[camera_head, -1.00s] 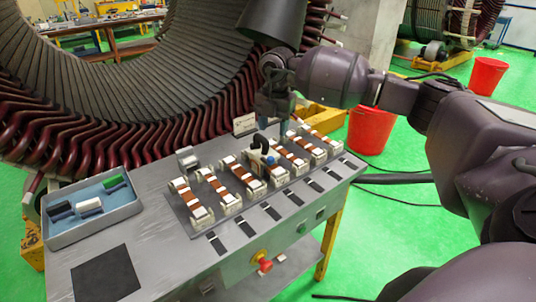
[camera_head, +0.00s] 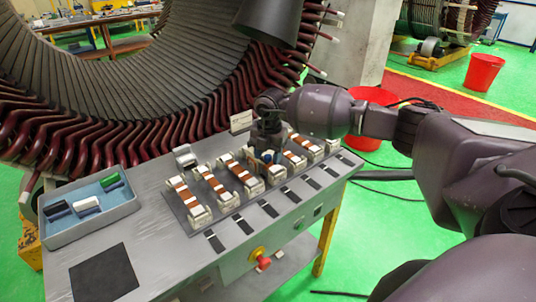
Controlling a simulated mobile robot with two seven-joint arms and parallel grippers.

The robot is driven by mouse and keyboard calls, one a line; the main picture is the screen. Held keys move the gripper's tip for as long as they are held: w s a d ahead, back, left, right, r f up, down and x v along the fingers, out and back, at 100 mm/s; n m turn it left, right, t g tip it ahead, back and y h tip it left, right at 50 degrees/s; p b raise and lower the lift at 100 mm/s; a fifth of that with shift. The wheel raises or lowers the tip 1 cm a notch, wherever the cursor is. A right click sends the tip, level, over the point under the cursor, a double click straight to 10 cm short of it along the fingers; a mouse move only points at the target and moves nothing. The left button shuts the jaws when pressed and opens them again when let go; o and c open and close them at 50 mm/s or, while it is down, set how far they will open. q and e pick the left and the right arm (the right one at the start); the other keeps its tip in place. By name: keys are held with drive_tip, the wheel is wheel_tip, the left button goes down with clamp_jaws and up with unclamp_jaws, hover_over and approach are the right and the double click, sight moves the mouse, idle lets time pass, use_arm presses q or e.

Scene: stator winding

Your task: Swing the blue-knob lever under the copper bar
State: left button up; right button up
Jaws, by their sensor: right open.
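The blue knob (camera_head: 267,156) of the lever shows just below my right gripper. My right gripper (camera_head: 265,148) points down over the row of copper bars on the grey bench and is open around or right beside the knob; the exact contact is hidden. The lever's arm is mostly covered by the gripper. Copper bars such as this one (camera_head: 240,172) lie between white clamp blocks, and the bar nearest the lever is partly hidden behind the gripper. My left gripper is not in view.
A blue-grey tray (camera_head: 128,208) with green, white and dark pieces sits at the bench's left. A red button (camera_head: 263,263) is on the bench front. The large stator (camera_head: 100,135) stands close behind. A dark mat (camera_head: 103,275) lies at the front left.

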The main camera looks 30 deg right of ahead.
drive_tip(key=c, duration=0.9)
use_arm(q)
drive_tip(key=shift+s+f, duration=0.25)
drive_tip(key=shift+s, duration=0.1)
